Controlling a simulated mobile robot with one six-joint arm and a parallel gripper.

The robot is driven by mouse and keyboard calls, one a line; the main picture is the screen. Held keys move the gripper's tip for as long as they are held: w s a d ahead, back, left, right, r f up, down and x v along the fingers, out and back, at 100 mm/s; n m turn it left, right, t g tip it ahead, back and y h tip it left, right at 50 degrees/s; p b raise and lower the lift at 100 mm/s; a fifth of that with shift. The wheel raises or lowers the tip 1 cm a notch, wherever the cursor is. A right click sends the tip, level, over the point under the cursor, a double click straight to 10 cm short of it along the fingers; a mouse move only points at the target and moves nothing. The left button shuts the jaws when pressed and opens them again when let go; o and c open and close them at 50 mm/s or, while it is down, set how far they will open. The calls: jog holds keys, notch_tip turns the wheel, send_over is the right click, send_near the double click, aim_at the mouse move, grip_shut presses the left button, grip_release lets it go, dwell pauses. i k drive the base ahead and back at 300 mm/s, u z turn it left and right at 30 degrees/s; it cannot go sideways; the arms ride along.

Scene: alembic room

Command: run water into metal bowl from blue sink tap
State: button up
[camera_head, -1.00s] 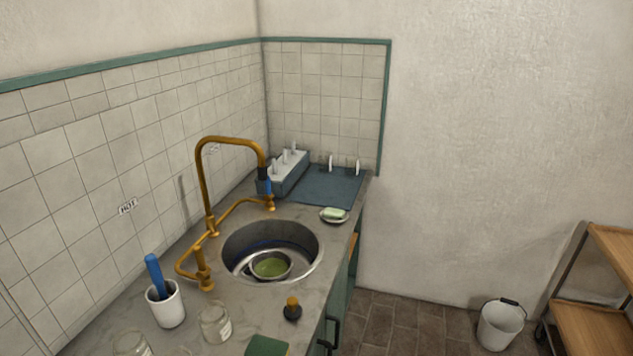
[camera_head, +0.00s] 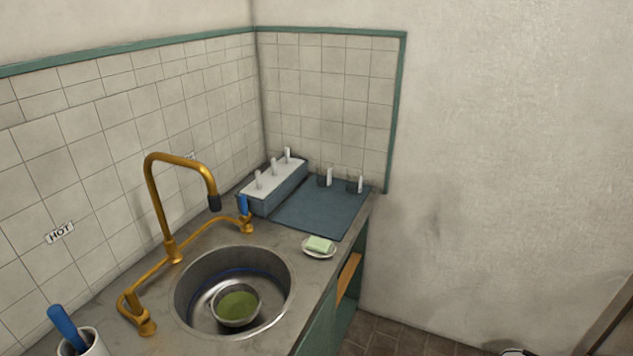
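The metal bowl (camera_head: 237,305) sits upright in the round steel sink (camera_head: 191,308) and shows green inside. A brass faucet (camera_head: 152,200) arches over the sink from its back left, with a dark nozzle (camera_head: 214,203) at its end. The blue sink tap (camera_head: 243,205) is a blue lever on the brass fitting at the far side of the sink. A plain brass fitting (camera_head: 135,310) stands at the near left. No water stream is visible. My gripper is not in view.
A blue-grey mat (camera_head: 318,210) and a rack with white pegs (camera_head: 272,186) fill the counter's far end. A soap dish (camera_head: 319,252) lies right of the sink. A cup with a blue-handled tool (camera_head: 66,330) stands at the near left.

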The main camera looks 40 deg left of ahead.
aim_at(245, 216)
jog(key=z, duration=0.05)
jog(key=i, duration=1.9)
jog(key=u, duration=0.75)
jog(key=k, duration=0.1)
jog(key=u, duration=2.3)
jog(key=i, duration=1)
jog(key=u, duration=0.1)
